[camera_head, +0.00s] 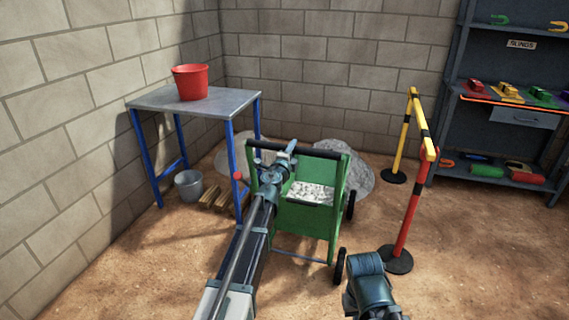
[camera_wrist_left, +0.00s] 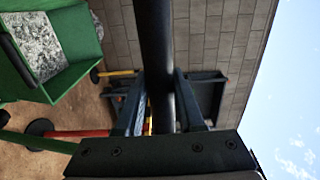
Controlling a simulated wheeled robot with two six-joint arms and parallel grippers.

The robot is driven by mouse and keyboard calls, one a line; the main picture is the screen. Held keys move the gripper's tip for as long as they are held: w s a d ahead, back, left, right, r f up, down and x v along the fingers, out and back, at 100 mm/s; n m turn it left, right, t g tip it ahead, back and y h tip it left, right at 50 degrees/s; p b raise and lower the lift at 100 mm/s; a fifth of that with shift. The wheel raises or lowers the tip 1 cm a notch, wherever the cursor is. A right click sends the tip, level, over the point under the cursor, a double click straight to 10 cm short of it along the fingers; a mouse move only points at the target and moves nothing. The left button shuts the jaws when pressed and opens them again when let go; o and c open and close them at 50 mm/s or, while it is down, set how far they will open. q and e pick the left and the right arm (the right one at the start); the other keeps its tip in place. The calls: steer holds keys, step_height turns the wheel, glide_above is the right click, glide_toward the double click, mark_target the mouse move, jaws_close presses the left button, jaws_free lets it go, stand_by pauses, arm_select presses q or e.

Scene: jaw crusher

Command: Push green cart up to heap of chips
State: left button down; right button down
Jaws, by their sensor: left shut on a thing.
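The green cart (camera_head: 318,220) stands on the dirt floor near the middle of the head view, with pale chips (camera_head: 309,193) in its tray. Its black handle bar (camera_head: 322,153) runs across the top. My left gripper (camera_head: 288,154) is shut on this bar near its left part. In the left wrist view, the bar (camera_wrist_left: 157,50) passes between the two fingers, and the cart (camera_wrist_left: 75,48) shows at the upper left. A grey heap of chips (camera_head: 357,168) lies just behind the cart, partly hidden by it. My right gripper is not in view; only part of that arm shows.
A table (camera_head: 150,101) with blue legs and a red bucket (camera_head: 190,82) stands to the left. A grey bucket (camera_head: 188,186) and wooden pieces (camera_head: 215,199) lie beneath. A barrier (camera_head: 406,206) stands right of the cart, with shelves (camera_head: 491,130) behind. A paler heap (camera_head: 232,158) lies by the wall.

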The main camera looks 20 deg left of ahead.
arm_select(q)
steer(key=shift+w+d+f, duration=0.15)
steer(key=shift+w+d, duration=0.05)
steer(key=shift+w, duration=0.35)
steer(key=shift+s+r, duration=0.15)
steer(key=shift+r, duration=0.05)
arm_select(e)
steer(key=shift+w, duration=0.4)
arm_select(q)
steer(key=shift+c, duration=2)
jaws_free()
steer(key=shift+a, duration=0.1)
